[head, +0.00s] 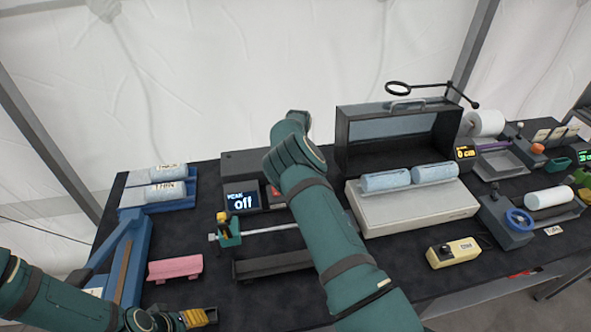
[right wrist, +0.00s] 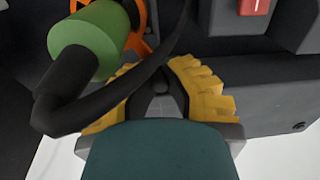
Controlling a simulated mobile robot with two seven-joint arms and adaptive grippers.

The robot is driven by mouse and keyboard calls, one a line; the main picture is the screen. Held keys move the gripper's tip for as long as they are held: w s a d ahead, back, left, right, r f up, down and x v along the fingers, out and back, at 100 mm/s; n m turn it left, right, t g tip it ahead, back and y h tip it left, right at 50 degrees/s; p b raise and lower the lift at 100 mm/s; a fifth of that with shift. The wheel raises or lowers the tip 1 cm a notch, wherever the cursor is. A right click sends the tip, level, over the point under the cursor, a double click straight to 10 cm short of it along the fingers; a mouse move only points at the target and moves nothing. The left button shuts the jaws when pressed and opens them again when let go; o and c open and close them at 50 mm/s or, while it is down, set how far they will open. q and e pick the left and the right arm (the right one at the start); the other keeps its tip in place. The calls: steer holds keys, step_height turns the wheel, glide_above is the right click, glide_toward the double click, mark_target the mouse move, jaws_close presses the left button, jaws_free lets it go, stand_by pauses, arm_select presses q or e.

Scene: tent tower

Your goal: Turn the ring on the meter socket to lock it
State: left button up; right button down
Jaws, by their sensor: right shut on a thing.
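The dark meter box (head: 241,200) with the screen reading "off" stands left of my right forearm in the head view. My right gripper is hidden behind my own arm in the head view. In the right wrist view my right gripper (right wrist: 158,82) has yellow fingers closed around a dark part. Close by are a green cylinder (right wrist: 92,40) with a black sleeve and cable (right wrist: 110,100), and an orange ring-like part (right wrist: 140,28) partly behind the cylinder. I cannot tell how far the ring is turned. My left gripper (head: 198,317) is low at the left, its jaws unclear.
A pale scale-like base (head: 418,215) with blue rolls and an open dark case (head: 357,150) stand right of my right arm. A pink block (head: 175,268), a blue frame (head: 131,262) and a dark rail (head: 272,263) lie left. A yellow box (head: 453,253) sits near the front edge.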

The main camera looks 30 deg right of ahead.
steer(key=n, duration=0.1)
steer(key=a+n+p, duration=0.1)
steer(key=shift+s+a+r+n, duration=0.1)
steer(key=shift+s+a+n, duration=0.1)
steer(key=shift+s+n, duration=0.1)
steer(key=n, duration=0.1)
steer(key=a+n, duration=0.1)
steer(key=shift+s+a+n, duration=0.1)
steer(key=shift+s+n, duration=0.3)
steer(key=n, duration=0.1)
steer(key=s+a+n, duration=0.1)
steer(key=shift+n, duration=0.3)
steer(key=shift+s+a+n, duration=0.2)
steer(key=shift+s+n, duration=0.3)
steer(key=shift+n, duration=0.45)
steer(key=shift+s+a+n, duration=0.15)
steer(key=shift+s+n, duration=0.3)
steer(key=shift+n, duration=0.5)
steer(key=c, duration=1)
jaws_free()
